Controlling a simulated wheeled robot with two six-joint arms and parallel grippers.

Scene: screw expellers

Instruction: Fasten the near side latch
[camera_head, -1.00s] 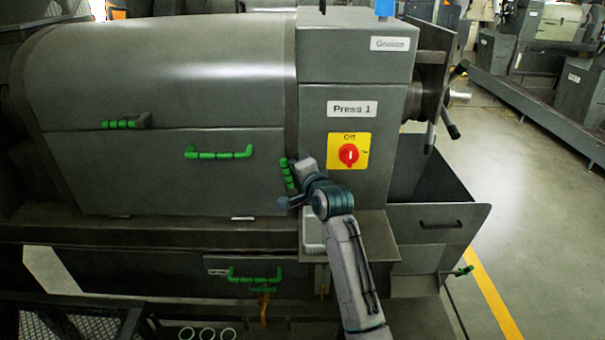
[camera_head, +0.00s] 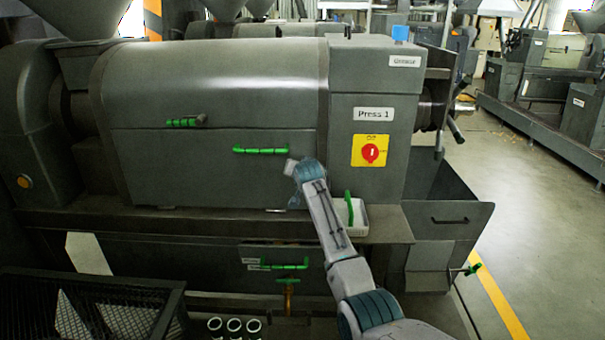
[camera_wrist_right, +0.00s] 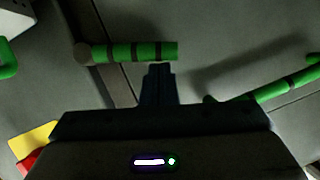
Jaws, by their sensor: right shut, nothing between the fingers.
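The near side latch, a green, dark-banded handle on a round pivot, shows in the right wrist view (camera_wrist_right: 135,52). It reaches from the pivot across the dark seam strip toward the cover. In the head view my arm hides it. My right gripper (camera_wrist_right: 158,72) is shut and empty, its fingertips close beside the latch handle near its free end; I cannot tell whether they touch. In the head view my right wrist is in front of the cover's right edge. The machine cover (camera_head: 215,178) looks closed. My left gripper is not in view.
The cover handle (camera_head: 260,150) is just left of my wrist. Another green handle (camera_head: 183,122) is further left. The red switch (camera_head: 370,152) is to the right.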

